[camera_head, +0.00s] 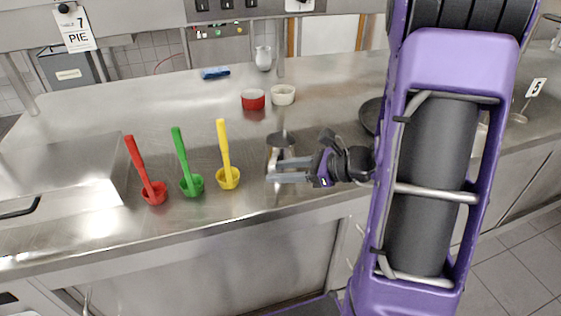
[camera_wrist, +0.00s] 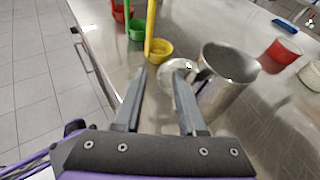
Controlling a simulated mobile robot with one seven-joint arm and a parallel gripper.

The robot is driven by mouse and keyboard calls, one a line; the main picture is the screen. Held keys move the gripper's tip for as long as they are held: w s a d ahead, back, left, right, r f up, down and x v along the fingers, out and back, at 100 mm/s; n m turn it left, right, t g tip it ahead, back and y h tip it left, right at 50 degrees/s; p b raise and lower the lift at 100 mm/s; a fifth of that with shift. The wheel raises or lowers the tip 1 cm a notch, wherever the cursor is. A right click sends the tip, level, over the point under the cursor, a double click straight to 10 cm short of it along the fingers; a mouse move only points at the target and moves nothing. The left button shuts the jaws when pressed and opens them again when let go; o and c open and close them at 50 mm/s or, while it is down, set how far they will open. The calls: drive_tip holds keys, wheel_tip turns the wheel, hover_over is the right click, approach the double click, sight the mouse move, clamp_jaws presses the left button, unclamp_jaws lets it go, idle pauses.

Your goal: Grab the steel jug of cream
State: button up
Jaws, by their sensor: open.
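A steel jug (camera_head: 280,142) stands upright on the steel counter, just beyond my gripper (camera_head: 272,170), whose fingers partly cover it in the head view. In the wrist view the jug (camera_wrist: 226,92) is just right of and beyond my fingertips (camera_wrist: 160,71), with its open top showing; its contents are not clear. A shiny rounded part lies at the right fingertip on the jug's left side; I cannot tell if it is the handle. My gripper is open, with nothing clearly held between its fingers.
Red (camera_head: 154,194), green (camera_head: 191,186) and yellow (camera_head: 228,179) ladles stand left of my gripper. A red bowl (camera_head: 253,100) and a white bowl (camera_head: 283,95) sit behind the jug. A dark pan (camera_head: 370,116) is right.

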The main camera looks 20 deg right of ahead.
drive_tip(key=shift+x, duration=3.1)
drive_tip(key=shift+s, duration=0.1)
clamp_jaws()
drive_tip(key=shift+r, duration=0.1)
